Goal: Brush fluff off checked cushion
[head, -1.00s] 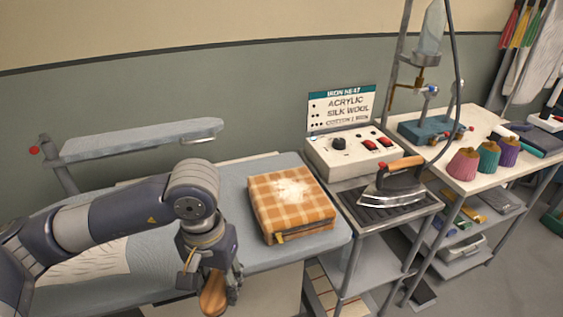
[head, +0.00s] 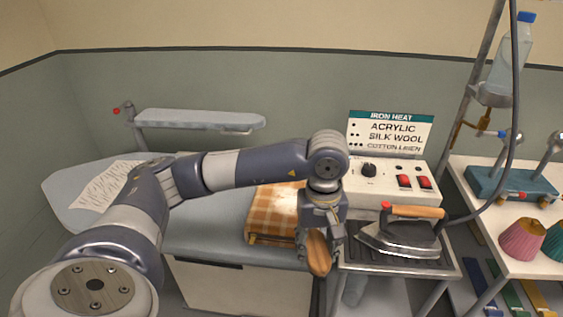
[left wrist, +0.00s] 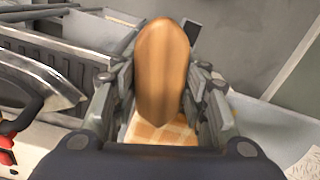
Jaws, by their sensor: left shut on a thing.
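The checked cushion (head: 270,212) is orange and white and lies on the ironing board, partly hidden behind my left arm and gripper. A small part of it shows below the brush in the left wrist view (left wrist: 160,133). The pale fluff on its top shows only as a sliver beside the gripper. My left gripper (head: 320,240) is shut on a brush with a wooden back (head: 319,252), held in front of the cushion's right edge. The brush's wooden back fills the space between the fingers in the left wrist view (left wrist: 163,70). Its bristles are hidden. My right gripper is not in view.
An iron (head: 400,238) stands on a dark rack just right of the brush. A control box (head: 385,180) with a heat sign is behind it. A sleeve board (head: 195,120) is at the back left.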

